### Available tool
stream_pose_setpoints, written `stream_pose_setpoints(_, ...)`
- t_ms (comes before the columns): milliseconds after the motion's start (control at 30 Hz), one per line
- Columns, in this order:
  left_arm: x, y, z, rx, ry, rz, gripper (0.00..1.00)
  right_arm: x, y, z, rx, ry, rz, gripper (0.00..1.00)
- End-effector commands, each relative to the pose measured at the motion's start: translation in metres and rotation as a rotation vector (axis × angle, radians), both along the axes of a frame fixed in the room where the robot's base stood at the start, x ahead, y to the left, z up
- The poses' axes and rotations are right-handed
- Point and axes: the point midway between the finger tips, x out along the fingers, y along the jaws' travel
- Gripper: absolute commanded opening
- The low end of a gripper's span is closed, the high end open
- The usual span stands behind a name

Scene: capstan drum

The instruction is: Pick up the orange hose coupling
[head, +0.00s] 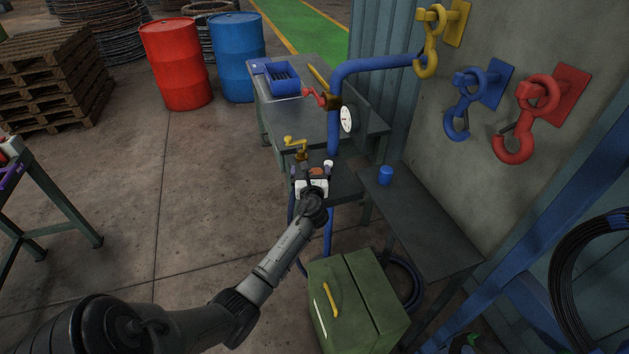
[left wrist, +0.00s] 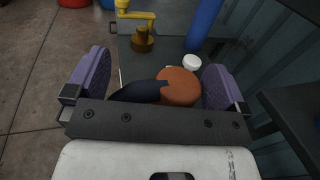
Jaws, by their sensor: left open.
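The orange hose coupling (left wrist: 180,86) lies between the two purple finger pads of my left gripper (left wrist: 155,82), closer to the right pad in the left wrist view. A dark curved piece adjoins its left side. Its lower part is hidden behind the gripper body. In the head view only a small orange patch of the coupling (head: 316,171) shows at my left gripper (head: 311,168). The left gripper is open, and I cannot tell how far the coupling is below the fingertips. My right gripper is not in view.
A brass fitting with a yellow crank (head: 299,147) and a small white round thing (head: 328,164) stand close beyond the gripper. A blue pipe (head: 334,125) rises near its right. A blue cup (head: 385,175) stands on the right bench. A green box (head: 352,300) is below the arm.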

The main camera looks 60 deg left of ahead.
Motion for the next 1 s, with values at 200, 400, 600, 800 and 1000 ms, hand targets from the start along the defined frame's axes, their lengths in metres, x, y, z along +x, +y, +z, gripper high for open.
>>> stream_pose_setpoints(200,0.0011,0.0018,0.0001,0.000,-0.001,0.000,1.00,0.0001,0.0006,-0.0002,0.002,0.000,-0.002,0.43)
stream_pose_setpoints(400,0.0011,0.0016,0.0002,0.000,-0.001,-0.001,0.87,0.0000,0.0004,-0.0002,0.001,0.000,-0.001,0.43)
stream_pose_setpoints(600,0.0010,0.0014,0.0001,0.000,-0.001,-0.001,0.67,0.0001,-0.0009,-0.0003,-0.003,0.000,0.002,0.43)
stream_pose_setpoints(800,0.0011,0.0014,0.0009,0.000,-0.001,-0.001,0.57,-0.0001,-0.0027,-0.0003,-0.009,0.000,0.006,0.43)
stream_pose_setpoints(1000,0.0011,0.0016,0.0058,0.001,-0.002,-0.001,0.57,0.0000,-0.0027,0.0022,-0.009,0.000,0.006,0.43)
